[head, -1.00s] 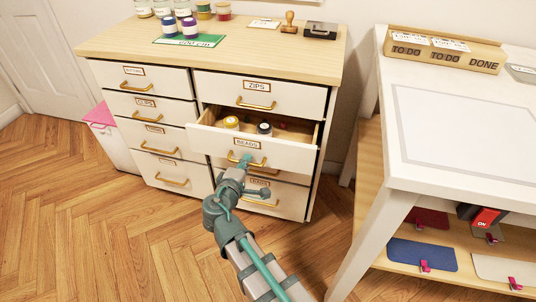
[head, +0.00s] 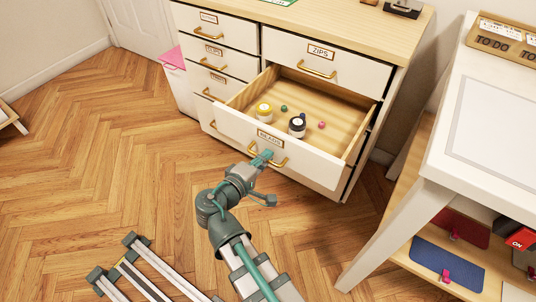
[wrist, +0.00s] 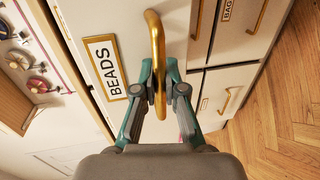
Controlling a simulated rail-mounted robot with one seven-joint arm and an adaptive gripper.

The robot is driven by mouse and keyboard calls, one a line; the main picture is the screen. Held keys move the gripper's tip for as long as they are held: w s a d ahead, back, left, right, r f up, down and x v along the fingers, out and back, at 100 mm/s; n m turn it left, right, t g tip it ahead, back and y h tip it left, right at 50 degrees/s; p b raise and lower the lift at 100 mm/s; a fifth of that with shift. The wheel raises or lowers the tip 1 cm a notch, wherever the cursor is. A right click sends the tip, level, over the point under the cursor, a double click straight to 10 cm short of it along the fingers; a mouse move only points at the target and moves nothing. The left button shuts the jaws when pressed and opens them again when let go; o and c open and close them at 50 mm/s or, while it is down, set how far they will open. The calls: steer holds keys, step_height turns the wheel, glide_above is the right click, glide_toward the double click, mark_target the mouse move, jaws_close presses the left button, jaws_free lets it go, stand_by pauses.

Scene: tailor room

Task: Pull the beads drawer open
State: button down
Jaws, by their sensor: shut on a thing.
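The beads drawer (head: 228,124) is pulled well out of the cabinet in the head view, its wooden inside showing. Its BEADS label (wrist: 105,68) and brass handle (wrist: 155,35) are close up in the wrist view. My gripper (wrist: 160,92) is shut on the handle, with one finger on each side of the bar. In the head view my gripper (head: 266,157) is at the drawer front, just beside the label.
The ZIPS drawer (head: 340,70) above is shut, as are the visible left-column drawers. A white table (head: 480,130) with a lower shelf stands at the right. A pink-topped bin (head: 174,58) stands left of the cabinet. Wooden floor (head: 130,170) is open in front and left.

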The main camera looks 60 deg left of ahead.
steer(key=c, duration=1.2)
jaws_free()
steer(key=shift+s, duration=0.1)
steer(key=v, duration=1.2)
